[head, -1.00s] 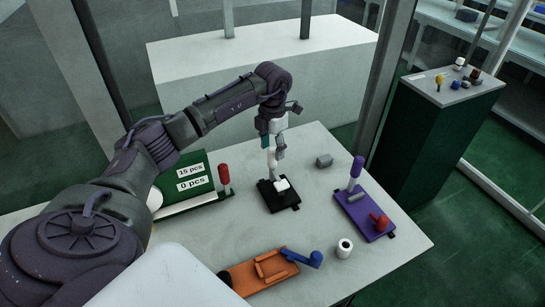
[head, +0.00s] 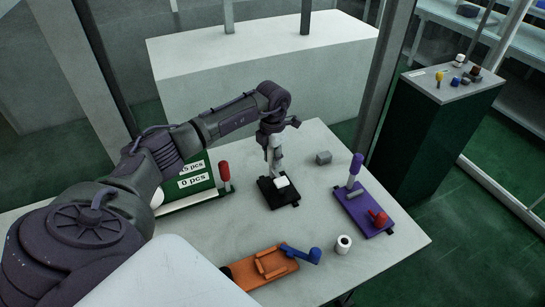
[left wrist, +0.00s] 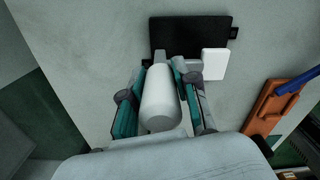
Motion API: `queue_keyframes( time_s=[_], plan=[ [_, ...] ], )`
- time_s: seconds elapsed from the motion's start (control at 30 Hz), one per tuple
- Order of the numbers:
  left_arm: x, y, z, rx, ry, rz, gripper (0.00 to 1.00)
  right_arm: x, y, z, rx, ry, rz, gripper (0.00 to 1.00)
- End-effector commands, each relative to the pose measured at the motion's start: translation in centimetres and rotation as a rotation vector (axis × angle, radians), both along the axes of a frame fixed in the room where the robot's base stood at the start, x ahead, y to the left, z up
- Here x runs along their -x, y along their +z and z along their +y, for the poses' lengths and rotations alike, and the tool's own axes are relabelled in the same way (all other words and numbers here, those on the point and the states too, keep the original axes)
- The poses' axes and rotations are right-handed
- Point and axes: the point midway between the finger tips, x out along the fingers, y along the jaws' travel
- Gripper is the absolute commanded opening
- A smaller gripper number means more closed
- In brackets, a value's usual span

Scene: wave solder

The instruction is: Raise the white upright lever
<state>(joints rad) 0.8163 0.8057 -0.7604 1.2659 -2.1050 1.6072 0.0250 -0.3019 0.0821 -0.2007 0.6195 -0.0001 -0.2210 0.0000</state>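The white lever (left wrist: 160,103) stands upright on a black base (head: 265,189), which has a white block (head: 282,182) on it. In the head view my left gripper (head: 274,155) comes down from above over the lever and hides most of it. In the left wrist view the lever's thick white handle lies between the two teal-padded fingers of my left gripper (left wrist: 166,98). A narrow gap seems to show at the right finger; whether both pads touch the handle cannot be told. My right gripper is out of view.
An orange fixture (head: 258,269) with a blue handle, a white roll (head: 343,245), a purple fixture (head: 365,213) with a red knob and a grey block (head: 323,158) are on the table. A green counter board (head: 203,191) with a red lever (head: 224,172) stands left.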

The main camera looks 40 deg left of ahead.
Motion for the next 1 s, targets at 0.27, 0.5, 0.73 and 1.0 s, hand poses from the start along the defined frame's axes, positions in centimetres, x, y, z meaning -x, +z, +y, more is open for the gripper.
queue_keyframes(
  time_s=[0.27,0.5,0.73,1.0],
  plan=[
    [0.0,0.0,0.0,0.000,0.000,0.000,0.00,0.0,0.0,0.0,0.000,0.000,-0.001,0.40],
    [-0.3,-0.4,0.6,0.051,0.005,0.030,0.00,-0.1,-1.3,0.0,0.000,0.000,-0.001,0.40],
    [-1.0,-0.9,1.9,0.207,0.008,0.109,0.00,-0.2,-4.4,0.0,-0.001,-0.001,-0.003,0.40],
    [-1.6,-1.5,2.9,0.350,0.006,0.183,0.00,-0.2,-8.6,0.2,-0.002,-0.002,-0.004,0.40]
  ],
)
